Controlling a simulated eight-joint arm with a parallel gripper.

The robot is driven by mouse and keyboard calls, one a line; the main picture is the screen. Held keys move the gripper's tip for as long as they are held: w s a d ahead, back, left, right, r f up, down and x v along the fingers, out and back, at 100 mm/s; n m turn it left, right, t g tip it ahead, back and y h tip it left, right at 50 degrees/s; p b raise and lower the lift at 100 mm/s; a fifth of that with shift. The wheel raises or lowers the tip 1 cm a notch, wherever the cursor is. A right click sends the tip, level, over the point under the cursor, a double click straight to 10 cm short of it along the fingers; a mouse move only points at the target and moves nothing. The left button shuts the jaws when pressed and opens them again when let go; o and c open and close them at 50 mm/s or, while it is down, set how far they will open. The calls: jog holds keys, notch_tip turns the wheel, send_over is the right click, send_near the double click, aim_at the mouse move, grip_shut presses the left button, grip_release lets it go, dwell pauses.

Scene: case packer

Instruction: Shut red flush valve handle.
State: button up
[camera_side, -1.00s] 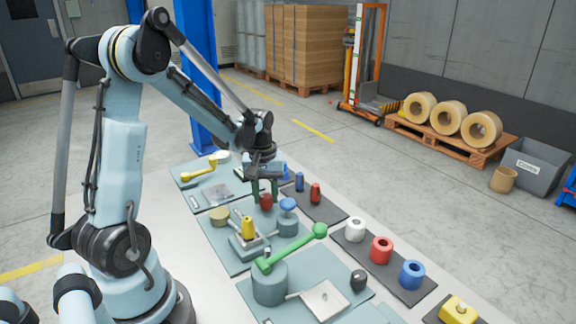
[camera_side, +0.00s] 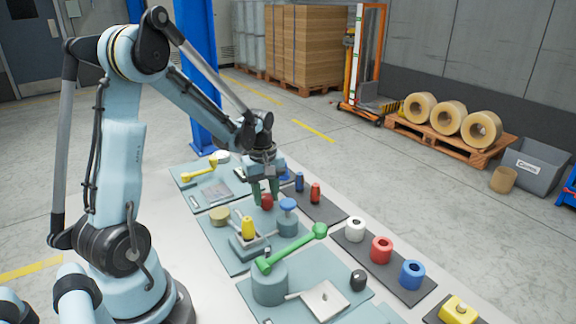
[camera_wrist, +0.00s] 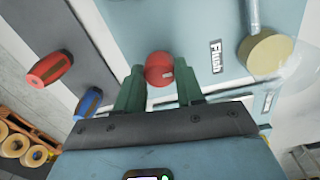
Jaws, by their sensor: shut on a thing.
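The red flush valve handle (camera_side: 267,201) shows as a red knob low between my fingers in the side view. In the wrist view the red knob (camera_wrist: 159,69) sits between the two green fingertips, beside a label reading "Flush" (camera_wrist: 216,56). My gripper (camera_side: 264,194) points down over it, its fingers shut on the knob; it also shows in the wrist view (camera_wrist: 160,88). The base under the knob is mostly hidden by the fingers and the knob.
A blue-topped valve (camera_side: 288,205) stands close to the right of my gripper, and a yellow knob (camera_side: 248,228) stands in front. A green lever (camera_side: 290,249) lies nearer the camera. Blue and red pegs (camera_side: 315,193) stand on a dark mat at right.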

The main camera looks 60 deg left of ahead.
aim_at(265, 197)
jog(key=o, duration=1)
jog(key=shift+o, duration=0.2)
notch_tip(265, 197, up, 12)
jog(key=shift+s, duration=0.15)
jog(key=shift+d, duration=0.1)
jog(key=s+d+m+t, duration=0.2)
jog(key=d+m+t, duration=0.1)
jog(key=d+m, duration=0.5)
jog(key=s+d+m+t, duration=0.2)
jog(key=d+m+t, duration=0.1)
jog(key=d+m, duration=0.5)
jog(key=shift+d+f+t, duration=0.4)
jog(key=shift+d+f, duration=0.05)
jog(key=shift+d, duration=0.3)
